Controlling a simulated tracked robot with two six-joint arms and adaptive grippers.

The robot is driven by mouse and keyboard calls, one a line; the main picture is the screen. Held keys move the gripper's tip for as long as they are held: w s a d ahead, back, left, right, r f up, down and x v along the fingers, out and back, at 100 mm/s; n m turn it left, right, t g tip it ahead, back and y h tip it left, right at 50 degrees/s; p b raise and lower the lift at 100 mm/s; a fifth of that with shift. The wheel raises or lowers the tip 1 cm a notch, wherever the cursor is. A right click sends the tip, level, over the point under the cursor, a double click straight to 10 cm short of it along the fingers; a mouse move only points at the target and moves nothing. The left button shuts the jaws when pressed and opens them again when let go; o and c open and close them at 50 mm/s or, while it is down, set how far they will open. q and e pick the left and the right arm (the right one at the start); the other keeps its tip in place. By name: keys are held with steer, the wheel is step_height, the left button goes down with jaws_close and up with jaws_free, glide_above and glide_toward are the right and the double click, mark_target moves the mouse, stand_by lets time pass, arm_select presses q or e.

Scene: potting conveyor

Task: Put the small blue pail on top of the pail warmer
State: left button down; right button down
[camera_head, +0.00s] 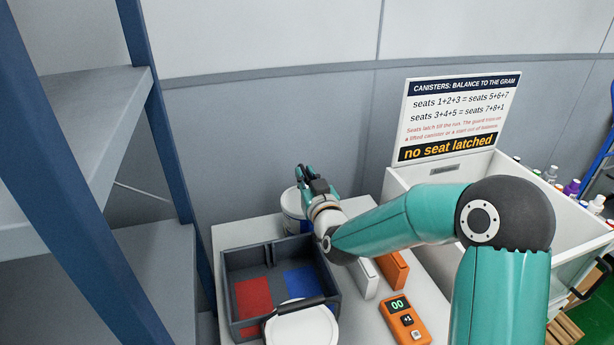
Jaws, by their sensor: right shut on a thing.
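A small pail (292,203), whitish with some blue low on its side, stands behind the dark tray near the wall. My right gripper (304,172) is at its rim, shut on it, with the fingers partly over its right side. The arm hides part of the pail. I cannot tell whether its base touches the table. A white round-topped thing (302,328) with a dark handle is at the front edge of the picture. I cannot tell for certain which thing is the pail warmer. My left gripper is not in view.
A dark grey tray (232,290) with red and blue patches sits on the pale table (228,236). White and orange boxes (393,270) and an orange meter (404,318) lie to its right. A white bin with a sign (456,118) is at right; a shelf rack (150,110) stands left.

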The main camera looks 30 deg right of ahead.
steer(key=c, duration=1.2)
jaws_free()
steer(key=shift+s, duration=0.1)
steer(key=shift+o, duration=0.2)
